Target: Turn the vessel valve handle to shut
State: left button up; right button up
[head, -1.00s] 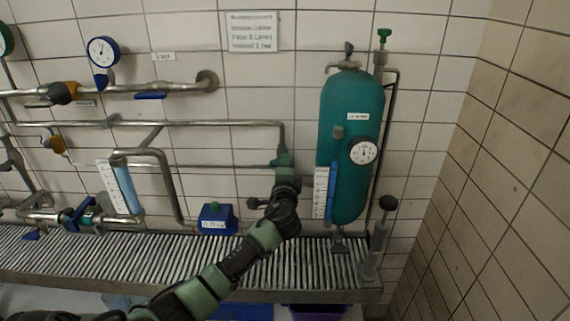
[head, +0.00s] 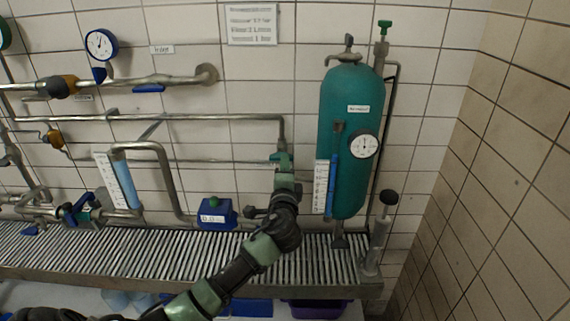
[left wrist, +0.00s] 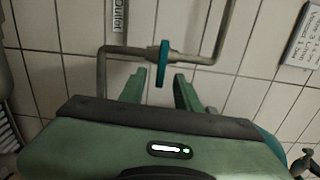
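A teal valve handle (left wrist: 162,63) sits on the thin grey pipe in the left wrist view, seen nearly edge-on as a narrow upright bar. My left gripper (left wrist: 158,82) is open, with one green finger on each side of the line to the handle. The handle lies just beyond the fingertips, and I see no contact. In the head view my left gripper (head: 283,166) is at the pipe left of the teal vessel (head: 350,110) and hides most of the handle. My right gripper is not in view.
A dial gauge (head: 364,145) and a blue level tube (head: 333,185) are on the vessel's front. A blue box with a green button (head: 216,214) stands left of my arm. The slatted grating (head: 130,250) runs below, and a tiled wall closes the right side.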

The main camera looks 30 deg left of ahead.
pick_arm(q)
jog(key=v, duration=0.2)
jog(key=shift+s+d, duration=0.2)
jog(key=shift+s, duration=0.1)
